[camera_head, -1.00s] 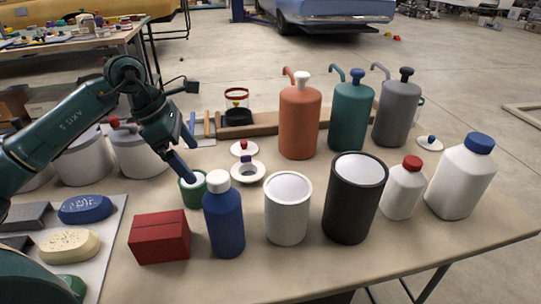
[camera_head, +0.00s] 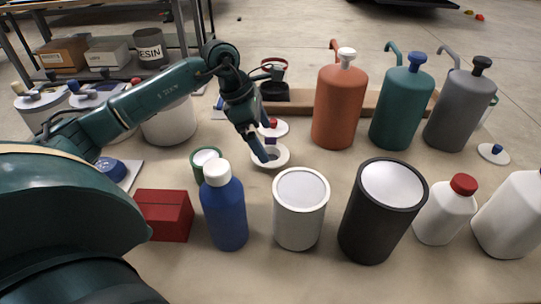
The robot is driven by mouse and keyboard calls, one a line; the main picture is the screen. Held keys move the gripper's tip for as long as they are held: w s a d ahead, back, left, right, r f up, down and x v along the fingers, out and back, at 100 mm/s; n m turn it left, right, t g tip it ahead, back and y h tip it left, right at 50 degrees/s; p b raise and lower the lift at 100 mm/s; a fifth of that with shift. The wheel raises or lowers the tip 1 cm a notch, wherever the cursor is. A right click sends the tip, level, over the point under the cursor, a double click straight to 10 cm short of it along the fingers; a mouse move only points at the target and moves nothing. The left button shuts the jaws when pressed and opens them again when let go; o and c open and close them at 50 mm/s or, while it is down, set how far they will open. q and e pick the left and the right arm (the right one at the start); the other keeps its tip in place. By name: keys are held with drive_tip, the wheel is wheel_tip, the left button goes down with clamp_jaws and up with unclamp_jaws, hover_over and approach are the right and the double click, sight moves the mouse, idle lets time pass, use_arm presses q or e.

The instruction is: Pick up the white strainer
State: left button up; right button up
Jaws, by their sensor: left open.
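The white strainer (camera_head: 283,155) looks like a small white round piece with a wide rim. It lies on the table behind the white canister and the blue bottle. My left gripper (camera_head: 265,150) is open and points down at it, with its fingers over the strainer's middle and left part. They hide part of it, and I cannot tell whether they touch it. My right gripper is not in view.
A white lid with a red knob (camera_head: 276,128) lies just behind the strainer. A green jar (camera_head: 204,156), blue bottle (camera_head: 224,213), white canister (camera_head: 299,217) and black canister (camera_head: 366,228) stand in front. An orange pump bottle (camera_head: 339,108) stands to the right.

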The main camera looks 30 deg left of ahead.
sight(272, 154)
use_arm(q)
drive_tip(key=x, duration=0.5)
drive_tip(key=shift+f, duration=0.35)
drive_tip(key=shift+c, duration=0.2)
drive_tip(key=shift+r, duration=0.1)
drive_tip(key=c, duration=0.8)
